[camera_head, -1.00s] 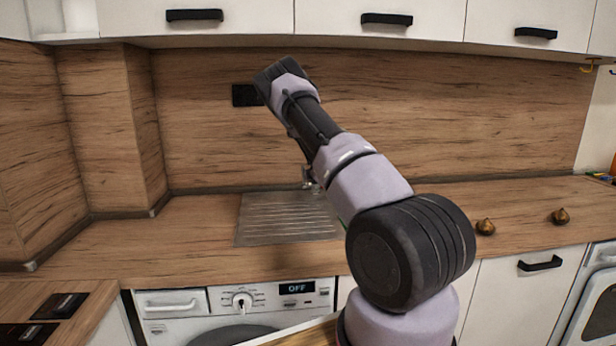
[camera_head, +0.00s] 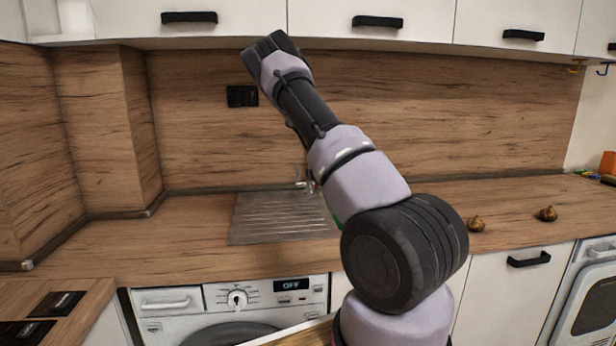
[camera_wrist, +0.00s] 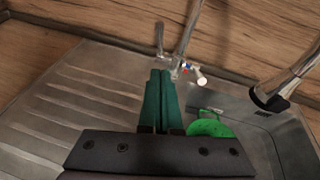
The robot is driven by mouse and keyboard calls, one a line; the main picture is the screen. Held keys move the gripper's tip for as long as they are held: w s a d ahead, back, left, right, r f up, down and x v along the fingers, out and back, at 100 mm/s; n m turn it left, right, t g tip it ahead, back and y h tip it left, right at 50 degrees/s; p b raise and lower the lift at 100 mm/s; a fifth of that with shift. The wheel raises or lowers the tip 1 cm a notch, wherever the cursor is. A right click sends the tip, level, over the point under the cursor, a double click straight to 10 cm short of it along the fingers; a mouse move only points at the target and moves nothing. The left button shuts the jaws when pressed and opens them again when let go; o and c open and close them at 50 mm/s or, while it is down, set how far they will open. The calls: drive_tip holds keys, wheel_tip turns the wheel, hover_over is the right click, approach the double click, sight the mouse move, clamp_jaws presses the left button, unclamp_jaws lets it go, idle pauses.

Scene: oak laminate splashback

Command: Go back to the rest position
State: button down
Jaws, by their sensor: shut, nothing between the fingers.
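My gripper shows in the wrist view (camera_wrist: 160,88), its two green fingers shut together with nothing between them. It hangs above the metal sink and drainboard (camera_wrist: 50,115). In the head view my arm reaches up and to the left, hiding the gripper and part of the sink (camera_head: 275,222). A green object (camera_wrist: 210,128) lies in the sink basin, partly covered by the gripper in the wrist view.
The tap (camera_wrist: 186,40) rises close to the fingers. Upper cabinets (camera_head: 370,12) hang close to the raised arm. Two brown bulb-like items (camera_head: 547,213) (camera_head: 475,224) sit on the right counter. The left counter (camera_head: 130,245) is clear. A washing machine (camera_head: 235,305) stands below.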

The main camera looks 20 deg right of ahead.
drive_tip(key=shift+s, duration=0.1)
idle(0.4)
drive_tip(key=s+a+r+m+g, duration=0.25)
drive_tip(key=s+r+m, duration=0.45)
drive_tip(key=r+m, duration=0.4)
drive_tip(key=s+a+r+m+g, duration=0.1)
drive_tip(key=s+a+r+m, duration=0.2)
drive_tip(key=s+r+m, duration=0.8)
drive_tip(key=s+a+r+m+g+y, duration=0.1)
drive_tip(key=s+a+r+m+y, duration=0.1)
drive_tip(key=s+a+m, duration=0.6)
drive_tip(key=s+a+r+m+g+y, duration=0.1)
drive_tip(key=s+a+r+m+g, duration=0.1)
drive_tip(key=s+a+m, duration=0.7)
drive_tip(key=s, duration=0.8)
drive_tip(key=shift+s+r+m+y, duration=0.15)
drive_tip(key=shift+s+m+y, duration=0.25)
drive_tip(key=shift+g, duration=0.25)
